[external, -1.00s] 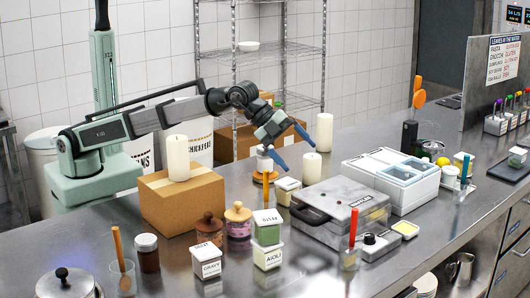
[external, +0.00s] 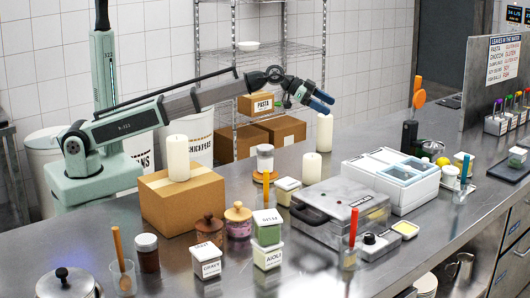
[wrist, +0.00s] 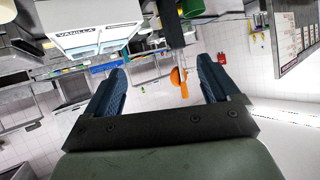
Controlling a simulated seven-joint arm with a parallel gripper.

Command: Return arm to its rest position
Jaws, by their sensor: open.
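My gripper (external: 318,103) is raised above the counter in the external view, pointing right and slightly down. In the wrist view my gripper (wrist: 160,84) shows its two blue fingers spread wide with nothing between them. My arm stretches out from its base at the left, over the cardboard box. A white-lidded jar (external: 265,160) stands on a round orange base below and left of the gripper, apart from it.
A tall candle (external: 324,133) stands below the gripper and a shorter candle (external: 312,167) nearer. Another candle (external: 178,158) stands on the cardboard box (external: 180,200). A wire shelf (external: 290,60) is behind the arm. The air right of the gripper looks clear.

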